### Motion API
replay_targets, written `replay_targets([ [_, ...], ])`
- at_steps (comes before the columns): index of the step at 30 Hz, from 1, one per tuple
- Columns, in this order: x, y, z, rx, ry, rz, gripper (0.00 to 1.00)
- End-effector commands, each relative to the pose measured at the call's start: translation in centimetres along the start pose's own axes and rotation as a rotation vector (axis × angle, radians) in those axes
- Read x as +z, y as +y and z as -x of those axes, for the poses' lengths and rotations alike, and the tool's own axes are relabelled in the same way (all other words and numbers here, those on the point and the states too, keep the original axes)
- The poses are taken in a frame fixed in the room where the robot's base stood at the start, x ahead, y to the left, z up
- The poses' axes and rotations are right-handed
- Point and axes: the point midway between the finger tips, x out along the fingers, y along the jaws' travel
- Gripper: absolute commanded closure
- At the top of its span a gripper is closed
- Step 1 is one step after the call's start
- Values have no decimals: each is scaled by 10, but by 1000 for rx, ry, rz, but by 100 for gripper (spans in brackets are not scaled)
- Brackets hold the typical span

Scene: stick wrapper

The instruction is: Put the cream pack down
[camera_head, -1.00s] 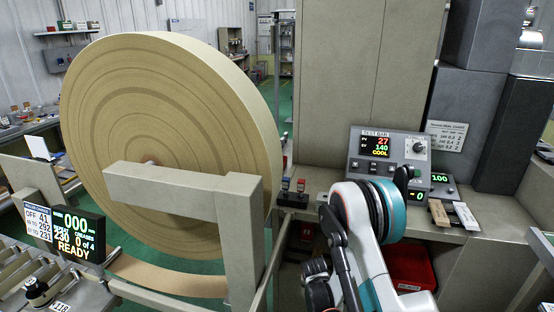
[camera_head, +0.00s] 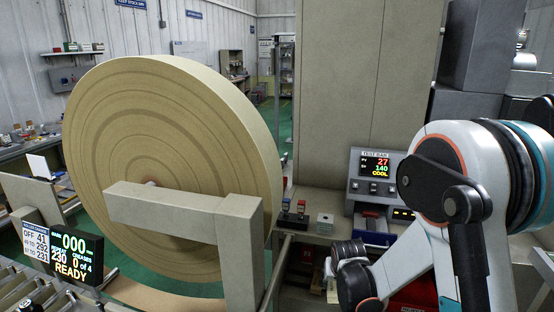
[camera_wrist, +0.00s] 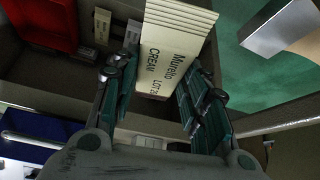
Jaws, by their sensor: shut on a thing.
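The cream pack (camera_wrist: 172,52) is a cream-coloured stack of flat sheets printed "Murello CREAM". In the wrist view it stands between the teal fingers of my gripper (camera_wrist: 158,97), which is shut on it. In the head view my arm covers the right side, and I cannot make out the pack or the fingertips there.
A red bin (camera_wrist: 45,22) lies at the upper left of the wrist view, with small labelled blocks (camera_wrist: 102,25) near it. The test bar box (camera_head: 376,172) stands on the bench beside my arm. A large paper roll (camera_head: 170,150) fills the left.

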Motion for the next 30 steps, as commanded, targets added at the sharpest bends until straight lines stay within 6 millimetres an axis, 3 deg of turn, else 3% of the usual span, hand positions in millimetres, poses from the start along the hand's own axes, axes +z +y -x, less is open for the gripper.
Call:
replay_targets([
  [6,6,14,57,-22,4,36,75],
  [15,18,25,103,-42,10,75,75],
  [22,33,27,104,-46,11,82,75],
  [30,80,30,83,-46,12,82,75],
])
